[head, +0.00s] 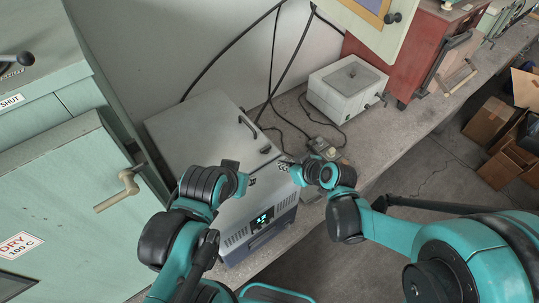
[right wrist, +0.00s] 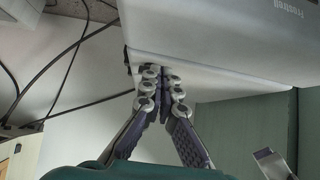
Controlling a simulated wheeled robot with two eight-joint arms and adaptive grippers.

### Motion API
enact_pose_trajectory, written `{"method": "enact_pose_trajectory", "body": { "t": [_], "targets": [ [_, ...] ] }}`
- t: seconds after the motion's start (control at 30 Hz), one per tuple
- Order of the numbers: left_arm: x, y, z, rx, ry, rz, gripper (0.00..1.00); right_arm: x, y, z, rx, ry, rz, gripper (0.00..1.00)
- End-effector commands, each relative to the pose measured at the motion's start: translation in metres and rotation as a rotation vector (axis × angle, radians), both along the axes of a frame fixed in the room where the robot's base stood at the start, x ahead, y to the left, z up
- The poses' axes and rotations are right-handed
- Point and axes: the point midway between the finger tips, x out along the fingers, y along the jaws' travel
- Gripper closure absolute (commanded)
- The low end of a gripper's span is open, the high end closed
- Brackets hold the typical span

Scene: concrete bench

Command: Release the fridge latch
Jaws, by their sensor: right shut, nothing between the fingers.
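The fridge (head: 190,135) is a low pale grey box with a lid, a dark bar handle (head: 248,127) on top and a lit green display (head: 262,217) on its front. Its smooth grey wall (right wrist: 240,30) fills the upper right of the right wrist view. My right gripper (head: 284,163) is at the fridge's right side near the lid edge. In the right wrist view its fingers (right wrist: 162,98) are together and empty, close to the wall's lower corner. The latch cannot be clearly made out. My left gripper (head: 230,166) is over the fridge front, mostly hidden by its own wrist.
A green oven door with a wooden handle (head: 117,190) stands at left. A small white box (head: 347,88) and a red cabinet (head: 412,45) stand further along the concrete bench (head: 385,125). Black cables (head: 275,65) hang behind. Cardboard boxes (head: 490,118) are on the floor at right.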

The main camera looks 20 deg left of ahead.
Motion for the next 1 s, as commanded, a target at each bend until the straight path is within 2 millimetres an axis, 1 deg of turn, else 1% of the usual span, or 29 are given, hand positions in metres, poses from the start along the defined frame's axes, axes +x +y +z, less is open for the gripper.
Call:
{"method": "enact_pose_trajectory", "body": {
  "t": [0.1,0.23,0.33,0.5,0.67,1.0],
  "targets": [
    [0.000,0.000,-0.002,0.000,0.000,0.000,0.69,0.011,0.015,-0.017,0.001,-0.001,0.001,1.00],
    [0.000,0.000,-0.002,0.000,0.000,0.000,0.69,0.022,0.028,-0.032,0.000,0.000,0.001,1.00],
    [0.000,0.000,0.003,0.000,0.000,0.000,0.69,0.032,0.041,-0.029,0.000,0.000,0.003,1.00],
    [0.000,0.000,0.006,0.000,0.000,0.000,0.69,0.042,0.054,-0.029,0.000,-0.001,0.001,1.00],
    [0.000,0.000,0.006,0.000,0.000,0.000,0.69,0.045,0.058,-0.030,0.001,-0.001,0.000,1.00],
    [0.000,0.000,0.006,0.000,0.000,0.000,0.69,0.045,0.058,-0.030,0.000,0.000,-0.001,1.00]
  ]
}}
